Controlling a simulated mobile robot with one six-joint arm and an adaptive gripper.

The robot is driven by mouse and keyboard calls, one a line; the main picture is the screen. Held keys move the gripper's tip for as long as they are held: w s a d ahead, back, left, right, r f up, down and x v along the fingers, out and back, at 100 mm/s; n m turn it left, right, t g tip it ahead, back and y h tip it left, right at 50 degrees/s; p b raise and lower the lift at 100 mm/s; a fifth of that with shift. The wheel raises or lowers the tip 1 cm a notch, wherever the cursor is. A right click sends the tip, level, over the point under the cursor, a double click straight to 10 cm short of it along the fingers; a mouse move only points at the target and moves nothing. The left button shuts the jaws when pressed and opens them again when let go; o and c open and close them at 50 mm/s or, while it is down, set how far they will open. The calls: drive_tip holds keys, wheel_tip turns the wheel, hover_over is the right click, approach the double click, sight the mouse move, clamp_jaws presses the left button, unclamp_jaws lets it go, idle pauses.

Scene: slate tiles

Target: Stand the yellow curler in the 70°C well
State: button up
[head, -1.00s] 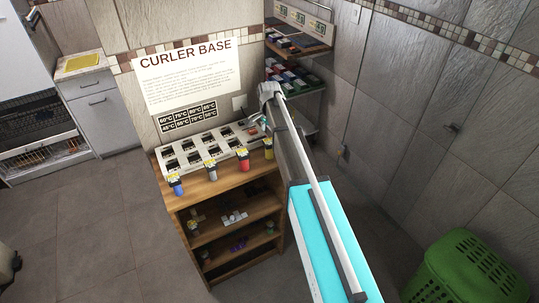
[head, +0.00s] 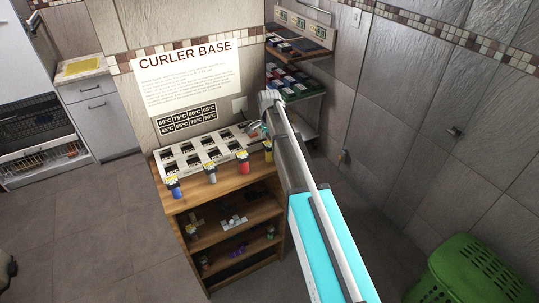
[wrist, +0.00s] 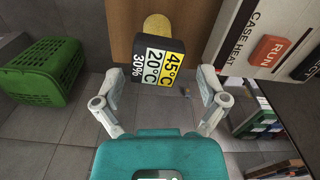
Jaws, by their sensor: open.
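The yellow curler (head: 268,152) stands at the right end of a row of curlers on the wooden shelf unit's top, in front of the white curler base (head: 161,163). In the wrist view the yellow curler (wrist: 157,25) shows a black end block with labels reading 45°C, 20°C and 30%. My gripper (wrist: 160,80) is open, its fingers either side of this block's near end; contact cannot be told. In the head view my gripper (head: 259,128) is beside the base's right end. The base has two rows of dark wells; their individual labels are too small to read.
Blue (head: 174,188), grey (head: 210,173) and red (head: 243,162) curlers stand left along the front edge. A sign (head: 188,75) hangs behind the base. Wall shelves (head: 303,50) are at the back right. A green basket (head: 470,272) is on the floor at right.

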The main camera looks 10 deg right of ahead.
sight(269, 150)
drive_tip(key=shift+s+f+b, duration=0.2)
drive_tip(key=shift+f+b, duration=1.9)
drive_tip(key=shift+f, duration=0.2)
drive_tip(key=c, duration=1.1)
drive_tip(key=shift+r, duration=0.2)
drive_tip(key=shift+c, duration=0.2)
wheel_tip(269, 150, up, 2)
drive_tip(key=p, duration=0.2)
drive_tip(key=shift+r+p, duration=0.1)
drive_tip(key=shift+p, duration=0.2)
drive_tip(key=s+r+p, duration=0.4)
drive_tip(key=r+p, duration=0.2)
drive_tip(key=shift+s+d+r+p, duration=0.3)
drive_tip(key=shift+s+d+p, duration=0.05)
drive_tip(key=shift+s+d, duration=0.1)
drive_tip(key=s+r+p, duration=0.1)
drive_tip(key=s, duration=0.1)
drive_tip(key=s+r+p, duration=0.1)
drive_tip(key=s, duration=0.1)
drive_tip(key=s+d+r+p, duration=0.1)
drive_tip(key=s, duration=0.2)
drive_tip(key=shift+d+r, duration=0.1)
drive_tip(key=shift+s+d+r+p, duration=0.1)
drive_tip(key=shift+s+r+p, duration=0.1)
drive_tip(key=shift+s, duration=0.3)
drive_tip(key=shift+s+d+r+p, duration=0.1)
drive_tip(key=shift+s+r+p, duration=0.1)
drive_tip(key=shift+s, duration=0.25)
